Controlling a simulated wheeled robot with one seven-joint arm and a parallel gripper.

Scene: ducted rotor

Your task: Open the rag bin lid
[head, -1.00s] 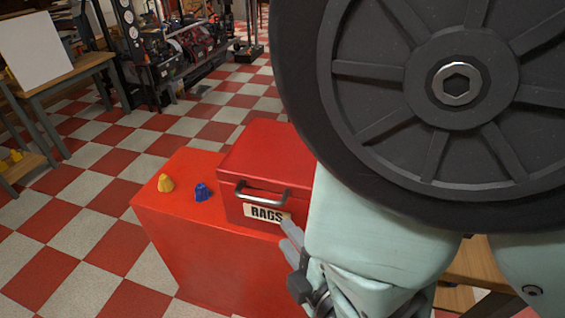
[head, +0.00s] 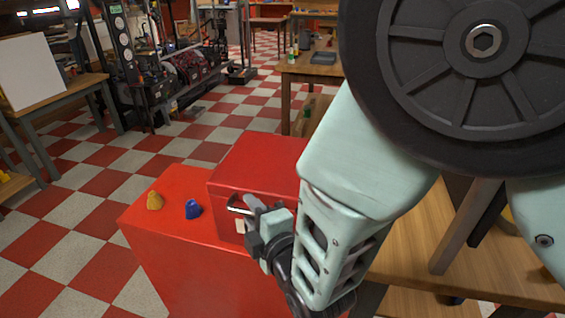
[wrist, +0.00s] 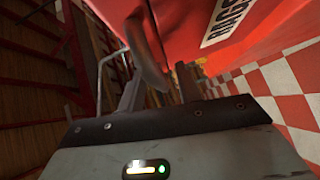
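The red rag bin (head: 225,180) sits on a larger red cabinet, with its lid (head: 262,160) closed. A metal bar handle (head: 235,208) is on its front, partly hidden by my gripper. My gripper (head: 252,206) is at the handle in the head view. In the wrist view my gripper (wrist: 158,90) has its fingers apart, and the dark curved handle (wrist: 148,55) shows between or just beyond them. I cannot tell whether they touch it. The RAGS label (wrist: 228,18) is at the top of the wrist view and mostly hidden in the head view.
A yellow knob-like piece (head: 155,201) and a blue one (head: 192,209) stand on the red cabinet top (head: 170,185), left of the bin. A wooden table (head: 430,225) is at the right, partly behind my arm. Open checkered floor (head: 75,220) lies to the left.

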